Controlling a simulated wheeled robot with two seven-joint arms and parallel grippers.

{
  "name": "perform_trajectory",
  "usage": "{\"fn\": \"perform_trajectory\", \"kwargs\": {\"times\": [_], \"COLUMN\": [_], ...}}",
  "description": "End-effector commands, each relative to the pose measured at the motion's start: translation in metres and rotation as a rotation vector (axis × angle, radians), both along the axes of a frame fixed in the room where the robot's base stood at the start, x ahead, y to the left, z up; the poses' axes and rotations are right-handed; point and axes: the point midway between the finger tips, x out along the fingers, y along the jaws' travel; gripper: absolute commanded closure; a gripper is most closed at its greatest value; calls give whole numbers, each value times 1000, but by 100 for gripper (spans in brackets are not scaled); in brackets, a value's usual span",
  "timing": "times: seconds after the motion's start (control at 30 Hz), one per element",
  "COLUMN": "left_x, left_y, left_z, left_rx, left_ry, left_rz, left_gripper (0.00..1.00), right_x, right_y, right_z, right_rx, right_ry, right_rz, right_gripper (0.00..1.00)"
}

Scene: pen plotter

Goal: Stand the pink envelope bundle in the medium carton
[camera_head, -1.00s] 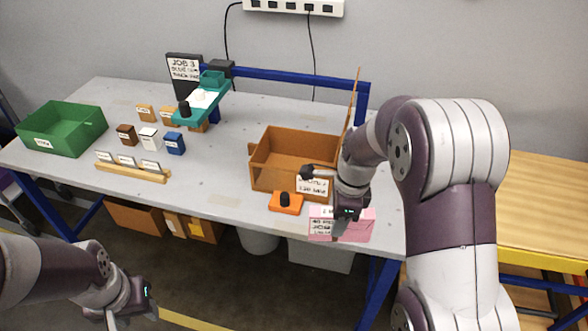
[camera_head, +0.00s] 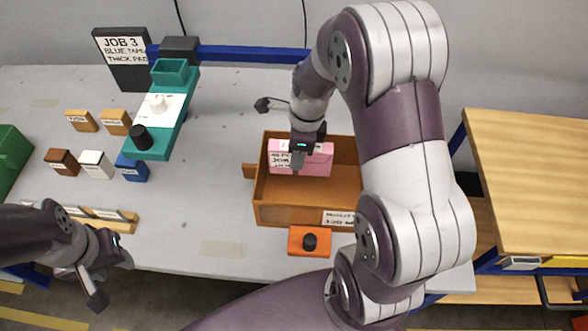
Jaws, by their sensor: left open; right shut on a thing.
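The pink envelope bundle (camera_head: 318,160) is upright, with a white label on its left part. It is within the outline of the brown open carton (camera_head: 290,214), near the back wall. I cannot tell whether its lower edge touches the carton floor. My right gripper (camera_head: 298,166) is shut on the bundle from above and hides part of it. My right arm hides the carton's right end. The carton has a white label on its front. My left gripper (camera_head: 112,280) is open and empty, at the table's front edge on the left.
An orange block with a black knob (camera_head: 309,241) stands before the carton. A teal stand (camera_head: 165,105), small boxes (camera_head: 95,164) and a black job sign (camera_head: 122,58) are to the left. A green bin (camera_head: 10,158) is at far left. The table between stand and carton is clear.

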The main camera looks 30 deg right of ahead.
Motion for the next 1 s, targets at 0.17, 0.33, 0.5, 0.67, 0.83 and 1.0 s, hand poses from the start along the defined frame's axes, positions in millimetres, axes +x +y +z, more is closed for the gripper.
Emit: {"fn": "perform_trajectory", "kwargs": {"times": [0.17, 0.33, 0.5, 0.67, 0.83, 1.0], "left_x": [0, 0, 0, 0, 0, 0], "left_y": [0, 0, 0, 0, 0, 0], "left_z": [-5, -7, -11, -11, -12, -12], "left_rx": [0, 0, 0, 0, 0, 0], "left_ry": [0, 0, 0, 0, 0, 0], "left_rz": [0, 0, 0, 0, 0, 0], "left_gripper": [55, 55, 55, 55, 55, 55], "right_x": [-2, -1, -2, -1, -2, -2], "right_y": [0, 0, 0, 0, 0, 0], "right_z": [-43, -65, -94, -94, -98, -98], "right_rx": [1, -1, 0, -1, 0, 0], "right_ry": [5, 3, 5, 1, 1, 1], "right_rz": [0, 0, -1, -1, -1, -1], "right_gripper": [96, 96, 96, 96, 96, 36]}}
